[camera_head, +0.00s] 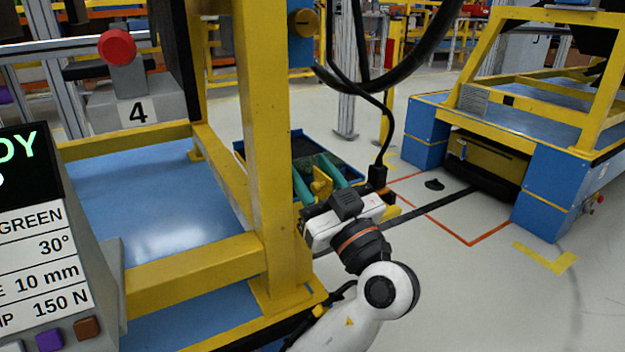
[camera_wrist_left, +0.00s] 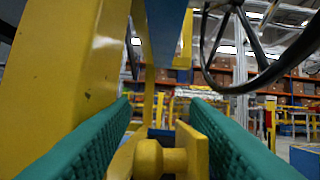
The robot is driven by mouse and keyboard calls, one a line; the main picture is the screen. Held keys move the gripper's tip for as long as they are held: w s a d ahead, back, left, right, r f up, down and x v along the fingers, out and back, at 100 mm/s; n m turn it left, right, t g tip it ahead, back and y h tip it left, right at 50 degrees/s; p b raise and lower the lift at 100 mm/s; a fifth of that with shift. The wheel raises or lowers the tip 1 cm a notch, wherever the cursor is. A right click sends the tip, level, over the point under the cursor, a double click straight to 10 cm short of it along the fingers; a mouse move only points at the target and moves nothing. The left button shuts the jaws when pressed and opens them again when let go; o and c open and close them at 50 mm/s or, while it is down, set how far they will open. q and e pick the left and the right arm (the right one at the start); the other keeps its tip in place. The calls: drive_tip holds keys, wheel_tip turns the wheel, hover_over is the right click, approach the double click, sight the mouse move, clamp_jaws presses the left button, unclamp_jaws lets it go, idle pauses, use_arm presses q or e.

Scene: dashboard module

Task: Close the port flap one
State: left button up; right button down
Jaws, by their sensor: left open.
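My left gripper (camera_head: 312,168) is in the middle of the head view, beside the yellow post (camera_head: 262,130). Its two teal fingers (camera_wrist_left: 70,140) are spread apart in the left wrist view. A yellow knobbed part (camera_wrist_left: 150,158) shows between them; I cannot tell whether it belongs to the gripper. A blue box with a round yellow cap (camera_head: 302,24) is fixed high on the post, above the gripper and apart from it. A blue panel (camera_wrist_left: 168,30) also shows ahead in the wrist view. I cannot tell for sure which part is port flap one. My right gripper is out of view.
Black cables (camera_head: 352,90) hang from above, one ending in a plug (camera_head: 378,176) close to my left wrist. A control panel (camera_head: 45,250) and a red button (camera_head: 117,47) stand at left. Another yellow and blue frame (camera_head: 520,110) stands at right. Grey floor (camera_head: 470,285) is free between.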

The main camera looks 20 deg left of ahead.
use_arm(q)
drive_tip(key=shift+w+a+r, duration=0.15)
drive_tip(key=shift+a, duration=0.05)
drive_tip(key=c, duration=0.9)
